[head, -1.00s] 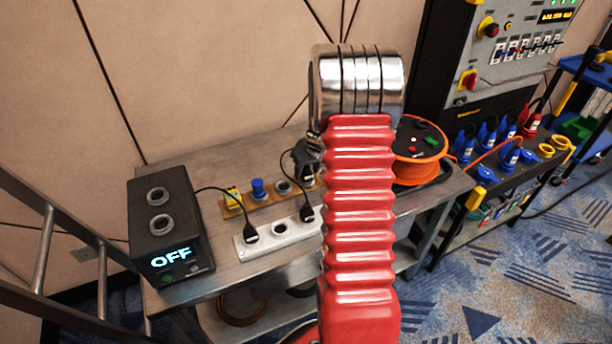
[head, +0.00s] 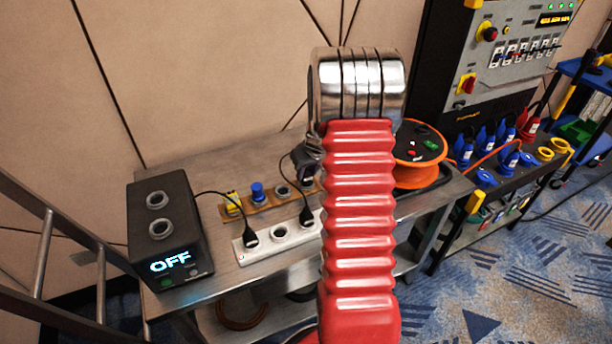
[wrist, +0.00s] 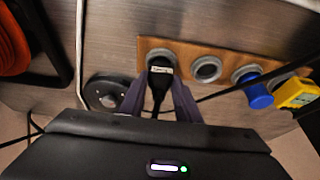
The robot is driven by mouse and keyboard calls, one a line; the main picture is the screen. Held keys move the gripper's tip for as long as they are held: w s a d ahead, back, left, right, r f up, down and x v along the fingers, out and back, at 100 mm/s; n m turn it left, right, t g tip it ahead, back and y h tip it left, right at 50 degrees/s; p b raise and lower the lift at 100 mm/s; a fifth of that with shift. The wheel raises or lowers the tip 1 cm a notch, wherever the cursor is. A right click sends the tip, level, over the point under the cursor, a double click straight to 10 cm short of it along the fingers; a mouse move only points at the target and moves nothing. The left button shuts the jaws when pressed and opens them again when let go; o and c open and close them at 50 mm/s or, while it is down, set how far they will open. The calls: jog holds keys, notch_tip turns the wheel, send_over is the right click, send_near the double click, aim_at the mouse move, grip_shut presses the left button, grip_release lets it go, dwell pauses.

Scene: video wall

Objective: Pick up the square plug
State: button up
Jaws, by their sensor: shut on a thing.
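My gripper (wrist: 158,100) has its two dark fingers on either side of a black plug (wrist: 159,68) with a squarish pale-marked head and a black cord. It is shut on this plug, which is at the end socket of a wooden board (wrist: 183,57). Whether the plug is seated or lifted is unclear. The same board holds an empty ring socket (wrist: 207,69), a round blue plug (wrist: 257,92) and a blocky yellow plug (wrist: 293,93). In the head view, my arm partly hides the gripper (head: 304,163) and the board's right end.
A white socket strip (head: 278,241) with black plugs lies in front of the board on the metal table. A black box reading OFF (head: 170,240) stands at left. An orange cable reel (head: 415,155) sits at right. Thin cables cross near the board.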

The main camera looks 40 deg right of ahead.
aim_at(307, 170)
notch_tip(307, 170, up, 9)
jog(key=shift+r, duration=0.1)
dwell(0.3)
dwell(0.4)
